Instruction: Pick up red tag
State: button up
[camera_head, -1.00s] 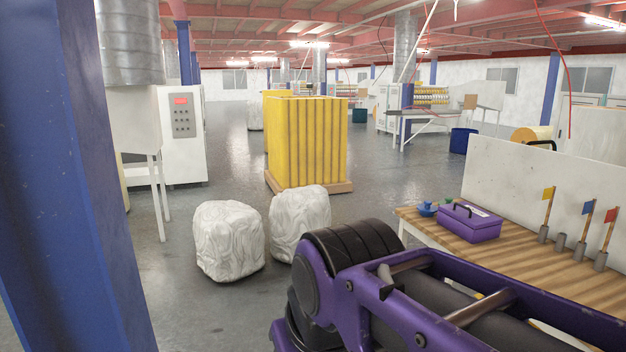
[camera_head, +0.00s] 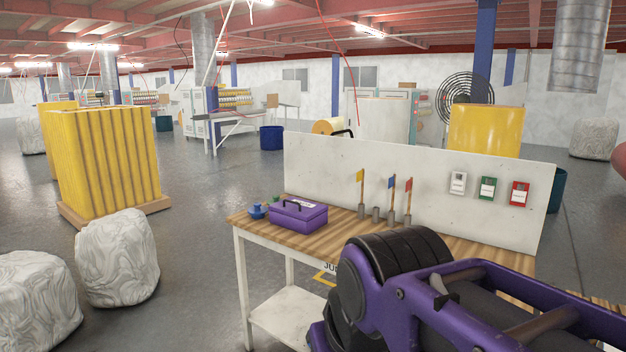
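A red tag (camera_head: 408,185) on a wooden stick stands upright in a small grey holder toward the right of a row on the wooden workbench (camera_head: 340,228). A blue tag (camera_head: 391,181) and a yellow tag (camera_head: 360,175) stand to its left in the same kind of holders. A red-and-white card (camera_head: 519,193) also hangs on the white back panel. My purple and black arm fills the lower right, in front of part of the bench. My gripper is not in view.
A purple toolbox (camera_head: 299,215) and small blue and green items (camera_head: 258,210) are on the bench's left end. White wrapped bundles (camera_head: 117,258) and a yellow stack on a pallet (camera_head: 105,165) stand on the left. The floor between them and the bench is clear.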

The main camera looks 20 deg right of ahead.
aim_at(518, 198)
jog(key=z, duration=1.75)
jog(key=i+j+z, duration=0.25)
jog(key=i+j, duration=0.35)
